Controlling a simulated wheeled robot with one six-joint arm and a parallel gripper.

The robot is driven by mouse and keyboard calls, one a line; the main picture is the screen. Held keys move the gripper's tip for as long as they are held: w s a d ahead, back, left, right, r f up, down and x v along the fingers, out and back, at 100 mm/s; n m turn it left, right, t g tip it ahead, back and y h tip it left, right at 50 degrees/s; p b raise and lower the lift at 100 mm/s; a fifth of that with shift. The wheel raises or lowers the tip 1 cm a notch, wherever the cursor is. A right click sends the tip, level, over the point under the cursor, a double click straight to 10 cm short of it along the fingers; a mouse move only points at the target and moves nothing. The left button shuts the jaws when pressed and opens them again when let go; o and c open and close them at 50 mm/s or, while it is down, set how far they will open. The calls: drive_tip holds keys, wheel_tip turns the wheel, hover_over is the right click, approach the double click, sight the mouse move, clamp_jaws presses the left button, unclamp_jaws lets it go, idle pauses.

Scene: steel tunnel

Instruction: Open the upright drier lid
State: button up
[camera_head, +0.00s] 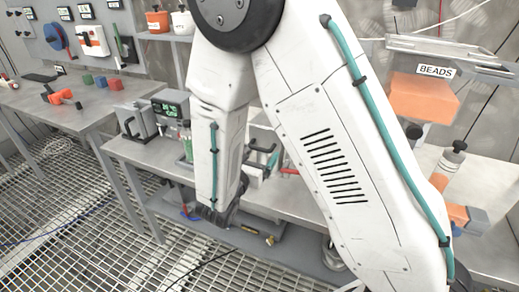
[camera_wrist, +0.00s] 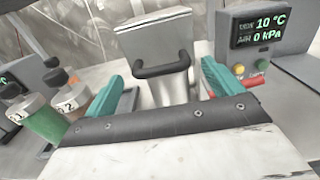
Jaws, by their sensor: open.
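A pale grey upright panel with a black bar handle (camera_wrist: 160,66), seemingly the drier lid (camera_wrist: 153,38), stands ahead of my gripper in the wrist view. My gripper (camera_wrist: 160,84) is open, with one teal finger on each side of the handle's lower area. Nothing is held. I cannot tell whether the fingers touch the panel. A display box (camera_wrist: 262,32) reading 10 °C and 0 kPa stands right of the panel. In the head view, a dark handle (camera_head: 262,154) shows beside my arm, which hides most of the drier and my fingers.
Capped vials (camera_wrist: 58,112) stand left of the panel. Another device with a green display (camera_head: 170,108) is on the bench. An orange bead bin (camera_head: 424,96) is at right. A side table (camera_head: 55,98) holds coloured blocks. The grated floor at lower left is mostly clear.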

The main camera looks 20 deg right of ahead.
sight(268, 133)
drive_tip(key=shift+x, duration=1.45)
drive_tip(key=c, duration=1.3)
